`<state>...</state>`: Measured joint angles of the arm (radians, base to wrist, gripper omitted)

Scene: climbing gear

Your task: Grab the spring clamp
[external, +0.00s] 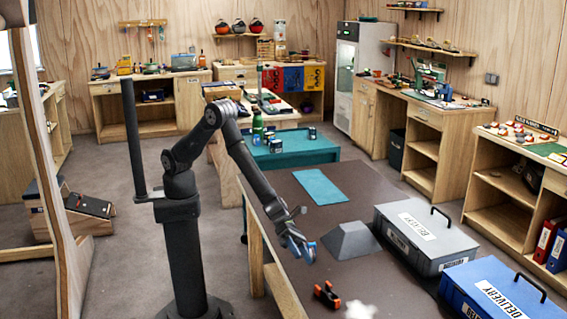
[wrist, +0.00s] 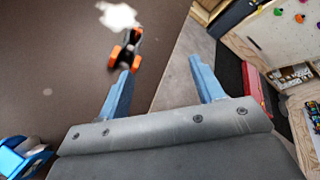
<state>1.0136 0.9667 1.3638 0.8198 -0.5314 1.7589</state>
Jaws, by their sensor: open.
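The spring clamp (external: 326,294), black with orange tips, lies on the dark table top near its front edge. In the wrist view the clamp (wrist: 125,52) shows just beyond the tip of the left finger. My gripper (external: 300,246) is open and empty, above the table and short of the clamp in the external view. Its two blue fingers (wrist: 161,75) are spread wide in the wrist view, with the clamp ahead of the left one and not between them.
A white irregular object (external: 361,312) lies close beside the clamp. A grey sloped block (external: 351,240), a grey lidded box (external: 425,246) and a blue box (external: 497,290) stand to the right. A teal mat (external: 320,186) lies farther back. The table edge (wrist: 172,62) runs beneath the gripper.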

